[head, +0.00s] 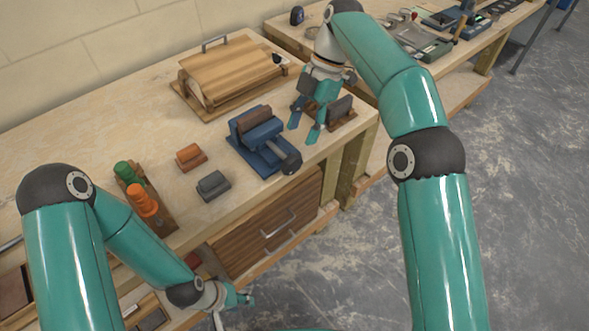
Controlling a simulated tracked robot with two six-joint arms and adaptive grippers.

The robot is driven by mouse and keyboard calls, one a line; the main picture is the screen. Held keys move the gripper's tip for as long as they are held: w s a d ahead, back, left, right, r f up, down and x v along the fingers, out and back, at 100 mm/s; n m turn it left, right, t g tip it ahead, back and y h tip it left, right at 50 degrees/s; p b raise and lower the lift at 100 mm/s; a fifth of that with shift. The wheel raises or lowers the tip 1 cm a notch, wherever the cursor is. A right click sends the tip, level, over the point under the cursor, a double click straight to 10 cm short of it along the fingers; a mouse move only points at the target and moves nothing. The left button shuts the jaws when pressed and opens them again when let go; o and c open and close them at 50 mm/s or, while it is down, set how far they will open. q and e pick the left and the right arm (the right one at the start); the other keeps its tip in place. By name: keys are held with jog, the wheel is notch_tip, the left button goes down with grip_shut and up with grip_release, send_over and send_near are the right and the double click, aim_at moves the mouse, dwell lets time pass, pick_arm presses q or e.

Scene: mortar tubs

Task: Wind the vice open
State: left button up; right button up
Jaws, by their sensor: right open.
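The blue vice (247,132) stands on the workbench near its front edge, with a brown block or jaw face along its top. A dark round-ended part (290,162) sticks out at its front right, by the bench edge. My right gripper (304,133) points down just right of the vice, with its two teal fingers apart and nothing between them. It appears clear of the vice. My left gripper (243,299) is low in front of the bench, by the drawers, well below the vice. Its fingers are small and partly hidden, so their opening is unclear.
A dark grey block (213,186) and an orange-brown block (190,157) lie left of the vice. Green and orange handled tools (141,197) sit in a rack. A wooden lidded box (233,71) stands behind. A grey block on a wooden base (341,112) is beside my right gripper.

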aim_at(294, 155)
jog(key=b+x, duration=0.2)
jog(key=x, duration=0.7)
jog(key=shift+f, duration=0.2)
